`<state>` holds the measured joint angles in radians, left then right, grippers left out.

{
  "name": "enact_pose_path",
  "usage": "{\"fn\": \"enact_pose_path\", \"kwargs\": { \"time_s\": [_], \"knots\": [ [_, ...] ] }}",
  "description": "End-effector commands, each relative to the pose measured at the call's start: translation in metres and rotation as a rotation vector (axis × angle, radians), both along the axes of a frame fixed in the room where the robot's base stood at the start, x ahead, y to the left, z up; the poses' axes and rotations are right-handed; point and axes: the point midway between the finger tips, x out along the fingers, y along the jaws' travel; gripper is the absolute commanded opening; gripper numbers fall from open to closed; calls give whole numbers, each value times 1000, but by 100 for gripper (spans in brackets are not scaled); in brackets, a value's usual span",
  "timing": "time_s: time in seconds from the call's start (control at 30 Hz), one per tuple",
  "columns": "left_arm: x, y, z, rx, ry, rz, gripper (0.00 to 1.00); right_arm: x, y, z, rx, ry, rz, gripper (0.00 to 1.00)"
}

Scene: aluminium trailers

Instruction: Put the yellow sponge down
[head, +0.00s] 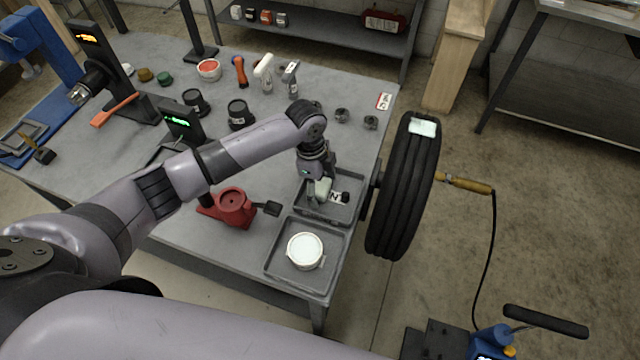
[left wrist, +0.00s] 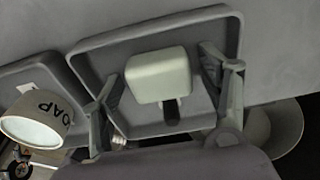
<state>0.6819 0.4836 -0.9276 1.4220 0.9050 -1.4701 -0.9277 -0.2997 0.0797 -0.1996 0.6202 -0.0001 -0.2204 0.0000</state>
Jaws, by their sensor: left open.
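A pale, faintly yellow-green block, which looks like the sponge (left wrist: 158,75), is between the fingers of my left gripper (left wrist: 166,95) in the left wrist view. The fingers are open, one on each side of it, with gaps showing. It sits within the outline of a grey tray (left wrist: 157,33); whether it touches the floor cannot be told. In the head view, my left gripper (head: 321,190) points down into this rear tray (head: 346,215) near the table's right edge, partly hiding the block. My right gripper is not in view.
A tyre (head: 404,187) stands close right of the trays. A red device (head: 231,207) is to their left. Dark cups (head: 240,115) and tools stand farther back.

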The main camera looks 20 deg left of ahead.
Motion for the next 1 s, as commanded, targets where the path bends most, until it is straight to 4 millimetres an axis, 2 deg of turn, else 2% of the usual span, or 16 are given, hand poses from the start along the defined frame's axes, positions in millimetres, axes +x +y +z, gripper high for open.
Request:
{"fn": "enact_pose_path", "kwargs": {
  "time_s": [0.27, 0.37, 0.7, 0.83, 1.0],
  "knots": [
    [1, 1, 8, 0, -3, -1, 69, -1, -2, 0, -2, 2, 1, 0],
    [2, 3, 23, -1, -5, 0, 69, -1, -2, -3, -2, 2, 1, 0],
    [1, 12, 93, 0, -5, 0, 69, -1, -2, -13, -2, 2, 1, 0],
    [0, 15, 111, 0, -2, 0, 69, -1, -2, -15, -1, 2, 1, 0],
    [0, 16, 122, 0, 0, 0, 69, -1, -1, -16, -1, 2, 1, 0]
  ]
}}
